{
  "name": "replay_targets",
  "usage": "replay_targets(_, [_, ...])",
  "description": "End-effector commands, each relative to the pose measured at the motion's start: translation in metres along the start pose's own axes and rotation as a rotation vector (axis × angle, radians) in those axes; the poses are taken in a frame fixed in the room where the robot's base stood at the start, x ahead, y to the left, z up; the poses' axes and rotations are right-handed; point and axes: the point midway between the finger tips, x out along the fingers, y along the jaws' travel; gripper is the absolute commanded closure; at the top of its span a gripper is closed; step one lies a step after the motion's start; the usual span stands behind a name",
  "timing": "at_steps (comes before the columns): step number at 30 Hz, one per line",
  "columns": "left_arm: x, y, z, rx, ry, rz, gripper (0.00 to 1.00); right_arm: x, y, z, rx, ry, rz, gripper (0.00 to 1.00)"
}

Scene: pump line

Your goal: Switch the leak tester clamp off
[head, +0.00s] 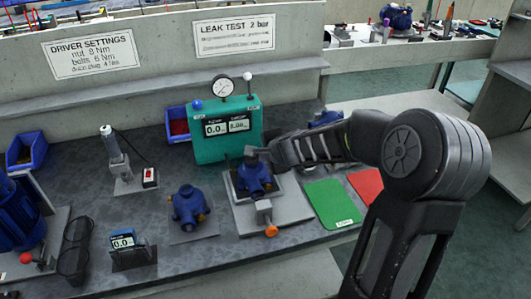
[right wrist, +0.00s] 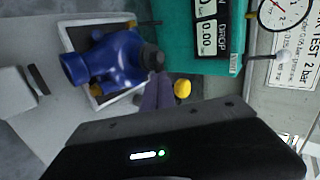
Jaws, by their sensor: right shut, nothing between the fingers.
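The teal leak tester (head: 228,143) stands at the back of the bench, with a round gauge on top and two dark displays. A blue ball (head: 197,104) is at its top left and a pale ball-ended lever (head: 247,78) at its top right; the lever also shows in the right wrist view (right wrist: 282,56). Their labels are too small to read. A blue pump (head: 254,173) sits in the fixture before the tester, also in the right wrist view (right wrist: 105,62). My right gripper (head: 262,152) is shut and empty, close to the pump's top. My left gripper is out of view.
An orange-ended clamp (head: 270,231) is at the fixture's front. Another blue pump (head: 189,208) stands left of it. A green mat (head: 332,203) and red mat (head: 367,186) lie to the right, partly behind my right arm. A driver (head: 115,150) stands at left.

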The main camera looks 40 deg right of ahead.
Motion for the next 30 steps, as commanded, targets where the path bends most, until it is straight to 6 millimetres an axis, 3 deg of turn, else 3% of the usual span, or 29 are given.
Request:
replay_targets(19, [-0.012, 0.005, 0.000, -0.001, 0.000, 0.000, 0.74, 0.006, -0.008, 0.005, 0.078, 0.092, 0.001, 1.00])
replay_targets(30, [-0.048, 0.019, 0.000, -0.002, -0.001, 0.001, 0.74, 0.023, -0.027, 0.010, 0.264, 0.313, 0.002, 1.00])
